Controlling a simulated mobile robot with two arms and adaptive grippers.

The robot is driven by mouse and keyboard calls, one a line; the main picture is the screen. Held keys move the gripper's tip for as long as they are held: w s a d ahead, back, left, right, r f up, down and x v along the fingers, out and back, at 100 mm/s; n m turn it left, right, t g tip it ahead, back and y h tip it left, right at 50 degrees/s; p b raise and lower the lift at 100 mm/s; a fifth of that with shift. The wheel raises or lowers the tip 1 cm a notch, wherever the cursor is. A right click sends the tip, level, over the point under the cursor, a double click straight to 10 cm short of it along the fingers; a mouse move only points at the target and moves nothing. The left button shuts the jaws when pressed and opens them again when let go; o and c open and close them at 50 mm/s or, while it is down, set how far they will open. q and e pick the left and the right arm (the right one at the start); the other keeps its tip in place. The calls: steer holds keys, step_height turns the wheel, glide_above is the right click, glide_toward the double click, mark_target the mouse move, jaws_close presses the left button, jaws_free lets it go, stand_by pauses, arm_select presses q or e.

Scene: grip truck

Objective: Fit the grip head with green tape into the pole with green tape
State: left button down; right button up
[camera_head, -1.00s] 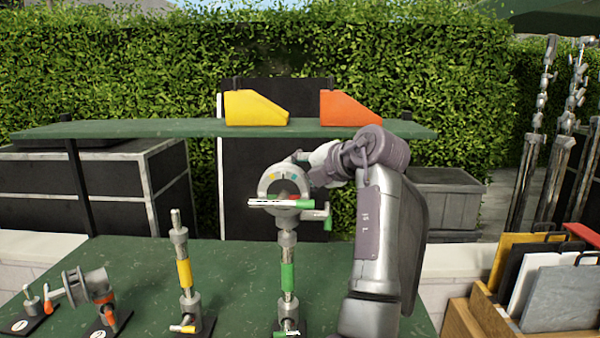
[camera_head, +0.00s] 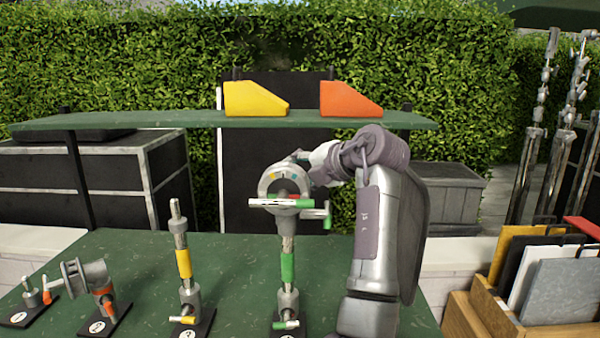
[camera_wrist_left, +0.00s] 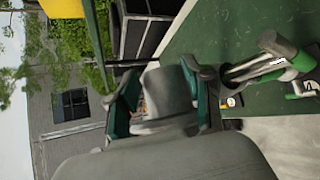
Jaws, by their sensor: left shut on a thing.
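The grip head with green tape (camera_head: 268,186) is a round grey disc with a white-and-green handle, upright over the pole with green tape (camera_head: 288,266). My left gripper (camera_head: 308,164) is shut on its far right side; my arm partly hides the grasp. The pole stands upright on a dark base, with a white-and-green handle low down. The head lines up with the pole's top, but the disc and handle hide the joint; I cannot tell how far they are engaged. In the left wrist view, my gripper's fingers (camera_wrist_left: 162,100) close around a grey part. My right gripper is not in view.
A pole with yellow tape (camera_head: 184,264) stands left of the green one. A green shelf (camera_head: 200,122) with yellow and orange wedges is behind. A wooden crate (camera_head: 478,318) stands right.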

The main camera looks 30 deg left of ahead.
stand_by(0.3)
arm_select(q)
steer(key=shift+c, duration=1.9)
jaws_free()
steer(key=shift+s, duration=0.1)
steer(key=shift+f, duration=0.15)
step_height(320, 180, up, 10)
